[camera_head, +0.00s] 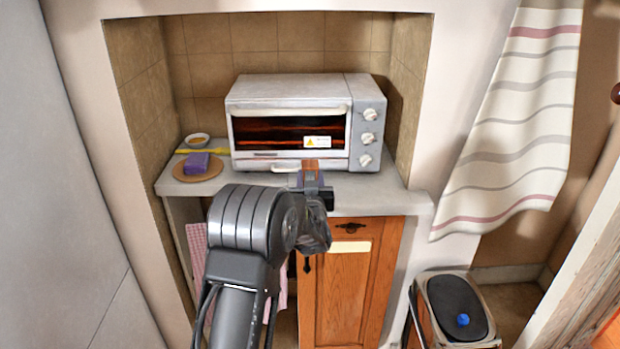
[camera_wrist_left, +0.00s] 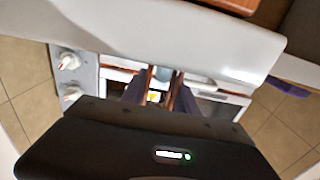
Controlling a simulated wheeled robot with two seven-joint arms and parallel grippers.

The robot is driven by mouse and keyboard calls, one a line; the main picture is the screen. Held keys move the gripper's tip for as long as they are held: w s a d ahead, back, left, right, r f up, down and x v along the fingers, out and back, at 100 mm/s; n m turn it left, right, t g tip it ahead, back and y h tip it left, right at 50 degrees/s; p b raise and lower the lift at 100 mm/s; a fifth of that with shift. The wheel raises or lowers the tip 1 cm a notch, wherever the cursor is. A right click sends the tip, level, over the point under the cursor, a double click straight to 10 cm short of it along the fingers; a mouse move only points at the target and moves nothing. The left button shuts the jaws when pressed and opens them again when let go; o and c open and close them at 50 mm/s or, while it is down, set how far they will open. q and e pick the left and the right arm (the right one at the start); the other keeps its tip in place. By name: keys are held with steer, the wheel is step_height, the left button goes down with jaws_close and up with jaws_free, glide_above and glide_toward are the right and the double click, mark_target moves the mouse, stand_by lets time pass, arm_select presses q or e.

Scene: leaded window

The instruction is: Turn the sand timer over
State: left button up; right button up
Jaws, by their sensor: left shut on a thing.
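My left gripper (camera_head: 312,181) is in front of the toaster oven, over the front edge of the counter. It is shut on the sand timer (camera_head: 310,164), of which a small orange-brown wooden end shows above the fingers. In the left wrist view the timer's thin brown posts (camera_wrist_left: 176,92) show between the dark fingertips (camera_wrist_left: 160,96). The rest of the timer is hidden by the gripper, and I cannot tell how its sand lies. My right gripper is not in view.
The toaster oven (camera_head: 300,122) stands on the grey counter (camera_head: 385,190). To its left are a purple block (camera_head: 197,162) on a round board (camera_head: 183,172), a small bowl (camera_head: 197,140) and a yellow strip (camera_head: 187,151). A bin (camera_head: 455,305) stands on the floor at right.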

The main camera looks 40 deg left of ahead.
mark_target(310, 171)
arm_select(q)
jaws_close()
steer(key=shift+s+a, duration=0.1)
steer(key=shift+a, duration=0.1)
steer(key=shift+s+a+r+y+p, duration=0.15)
steer(key=shift+s+a+r+p, duration=0.1)
steer(key=shift+s+a+p, duration=0.2)
steer(key=shift+s+a+r+y+p, duration=0.2)
steer(key=shift+a+p, duration=0.15)
steer(key=shift+a, duration=0.2)
steer(key=shift+s+r+n+g+p, duration=0.3)
steer(key=shift+s+r+p, duration=0.5)
steer(key=shift+p, duration=0.4)
steer(key=shift+s+d+r+p, duration=0.35)
steer(key=shift+d+r, duration=0.1)
steer(key=shift+d, duration=0.2)
steer(key=shift+s+d+r+p, duration=0.2)
steer(key=shift+d+r+p, duration=0.2)
steer(key=shift+d, duration=0.2)
steer(key=d, duration=0.3)
steer(key=shift+w+r, duration=0.1)
steer(key=shift+r, duration=0.3)
steer(key=shift+b, duration=0.3)
